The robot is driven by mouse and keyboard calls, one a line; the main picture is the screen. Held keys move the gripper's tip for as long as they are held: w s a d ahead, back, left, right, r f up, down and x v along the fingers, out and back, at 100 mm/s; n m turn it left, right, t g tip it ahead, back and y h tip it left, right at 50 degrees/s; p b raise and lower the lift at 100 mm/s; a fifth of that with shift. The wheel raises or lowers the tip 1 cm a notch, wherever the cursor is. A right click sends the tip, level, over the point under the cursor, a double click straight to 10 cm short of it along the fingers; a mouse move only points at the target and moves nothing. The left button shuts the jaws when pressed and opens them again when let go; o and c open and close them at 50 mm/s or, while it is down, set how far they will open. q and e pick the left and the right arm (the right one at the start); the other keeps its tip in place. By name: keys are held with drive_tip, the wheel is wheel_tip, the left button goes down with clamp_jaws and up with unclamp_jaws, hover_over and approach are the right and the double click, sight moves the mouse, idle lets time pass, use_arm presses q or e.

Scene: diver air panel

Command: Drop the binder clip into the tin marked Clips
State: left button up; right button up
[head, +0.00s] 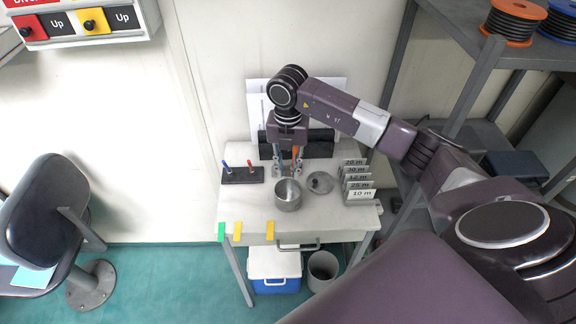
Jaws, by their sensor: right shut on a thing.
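My right gripper (287,169) points down over the white desk, just behind the rim of an open grey metal tin (288,203) as seen from here. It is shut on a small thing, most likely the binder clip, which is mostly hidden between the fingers. The tin stands upright near the middle of the desk; no Clips marking can be read on it. A round grey lid-like disc (320,183) with a dark middle lies to its right. My left gripper is out of view.
A dark pen stand (242,175) is left of the tin. Several depth cards (360,193) stand at the desk's (325,218) right side. A dark rack (318,150) is behind. Coloured tabs hang on the front edge; a cooler (274,275) and bin (322,270) are below.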

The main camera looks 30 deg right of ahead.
sight(288, 172)
wheel_tip(288, 172, down, 4)
drive_tip(key=shift+f+b, duration=0.2)
drive_tip(key=shift+b, duration=0.95)
drive_tip(key=o, duration=0.8)
drive_tip(key=shift+r, duration=0.1)
drive_tip(key=shift+r, duration=0.1)
wheel_tip(288, 172, up, 12)
drive_tip(key=shift+f, duration=0.1)
drive_tip(key=shift+a+f, duration=0.1)
